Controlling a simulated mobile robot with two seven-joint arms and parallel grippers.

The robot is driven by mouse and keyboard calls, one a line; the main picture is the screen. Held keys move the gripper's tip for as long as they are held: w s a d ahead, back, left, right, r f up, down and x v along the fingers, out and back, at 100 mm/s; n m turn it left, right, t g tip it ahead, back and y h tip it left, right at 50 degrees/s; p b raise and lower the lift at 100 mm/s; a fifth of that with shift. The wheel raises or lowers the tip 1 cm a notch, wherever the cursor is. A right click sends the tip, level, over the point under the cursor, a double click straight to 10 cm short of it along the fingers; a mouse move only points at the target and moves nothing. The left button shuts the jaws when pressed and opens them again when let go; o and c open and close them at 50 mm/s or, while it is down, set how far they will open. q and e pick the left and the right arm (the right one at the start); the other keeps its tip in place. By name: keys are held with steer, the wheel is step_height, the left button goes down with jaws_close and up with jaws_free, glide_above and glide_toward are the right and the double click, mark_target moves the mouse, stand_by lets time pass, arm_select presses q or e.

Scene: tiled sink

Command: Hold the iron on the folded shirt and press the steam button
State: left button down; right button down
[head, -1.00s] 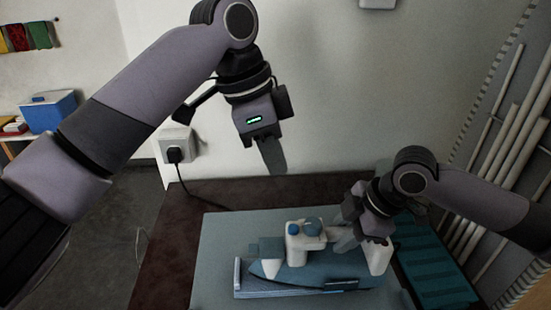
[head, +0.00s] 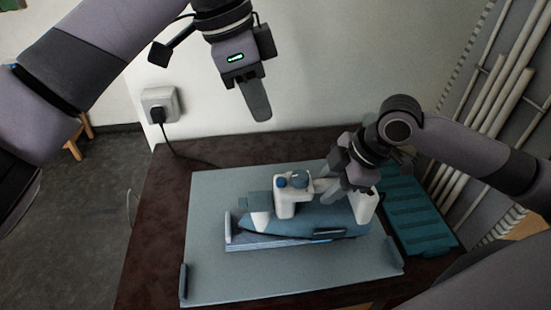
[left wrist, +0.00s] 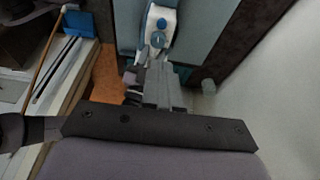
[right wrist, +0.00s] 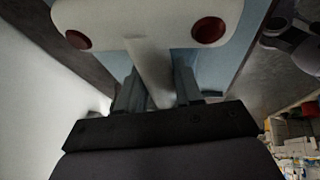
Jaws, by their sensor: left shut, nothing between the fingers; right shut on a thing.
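The iron (head: 286,203), white and blue, lies flat on the folded blue shirt (head: 270,243) on the board. Blue knobs (head: 300,179) show on top at its front; I cannot tell which is the steam button. My right gripper (head: 332,190) is shut on the iron's white handle, which shows between its fingers in the right wrist view (right wrist: 150,70). My left gripper (head: 260,112) is shut and empty, in the air behind and above the iron. In the left wrist view the iron (left wrist: 159,18) shows beyond the left fingers.
The pale blue board (head: 215,215) lies on a dark brown table (head: 150,240). A teal ribbed tray (head: 412,215) is to its right. A wall socket (head: 160,105) with a plug and cable is at the back left. White pipes line the right wall.

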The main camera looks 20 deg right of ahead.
arm_select(q)
steer(key=shift+f, duration=0.1)
glide_toward(282, 181)
steer(key=x, duration=0.5)
steer(key=shift+d+f, duration=0.15)
steer(key=shift+d, duration=0.15)
arm_select(e)
steer(key=shift+f, duration=0.1)
arm_select(q)
steer(key=shift+f, duration=0.55)
steer(key=shift+f, duration=0.1)
